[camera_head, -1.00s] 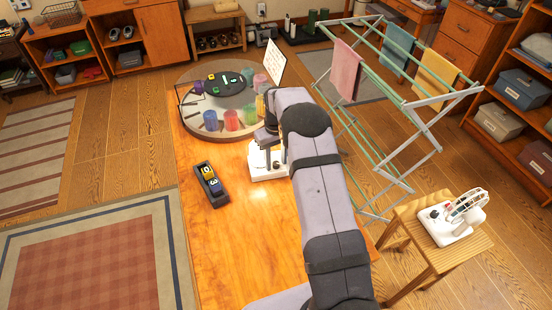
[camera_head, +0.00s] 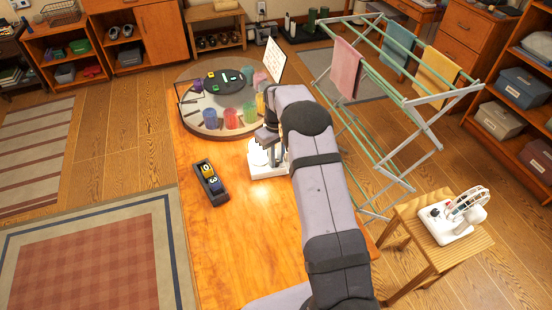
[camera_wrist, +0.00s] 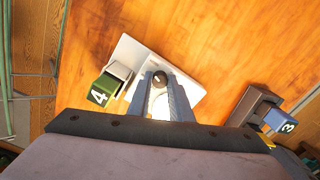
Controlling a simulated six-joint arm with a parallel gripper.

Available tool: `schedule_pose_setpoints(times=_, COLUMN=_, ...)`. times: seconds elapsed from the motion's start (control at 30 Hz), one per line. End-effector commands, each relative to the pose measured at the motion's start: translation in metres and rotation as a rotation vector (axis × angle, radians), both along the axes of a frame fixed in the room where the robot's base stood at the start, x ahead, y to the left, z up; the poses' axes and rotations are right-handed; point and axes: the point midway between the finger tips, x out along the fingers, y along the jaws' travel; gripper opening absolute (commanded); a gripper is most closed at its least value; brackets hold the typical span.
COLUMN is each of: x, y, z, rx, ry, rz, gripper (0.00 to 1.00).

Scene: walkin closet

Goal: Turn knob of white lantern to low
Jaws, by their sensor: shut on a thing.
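The white lantern's base (camera_head: 266,172) stands on the wooden table, partly hidden behind my arm in the head view. In the wrist view its white base (camera_wrist: 133,52) lies flat below me, with a small round dark knob (camera_wrist: 160,77) on it. My gripper (camera_wrist: 161,85) points down at the base, one finger on each side of the knob, and is shut on it. In the head view my gripper (camera_head: 268,140) is over the base and its fingertips are hard to make out. The knob's setting cannot be read.
A dark holder (camera_head: 219,199) with numbered blocks lies left of the lantern. A round tray (camera_head: 190,124) with colored cups is behind. A drying rack (camera_head: 409,100) and a stool (camera_head: 440,255) stand right.

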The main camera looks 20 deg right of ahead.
Motion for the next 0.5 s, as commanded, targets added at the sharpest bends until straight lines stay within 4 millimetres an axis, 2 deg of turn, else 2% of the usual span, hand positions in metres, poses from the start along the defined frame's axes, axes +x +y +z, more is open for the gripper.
schedule_pose_setpoints(times=0.5, x=0.0009, y=0.0001, z=0.0005, rx=-0.001, ry=-0.003, rz=0.475, gripper=0.00)
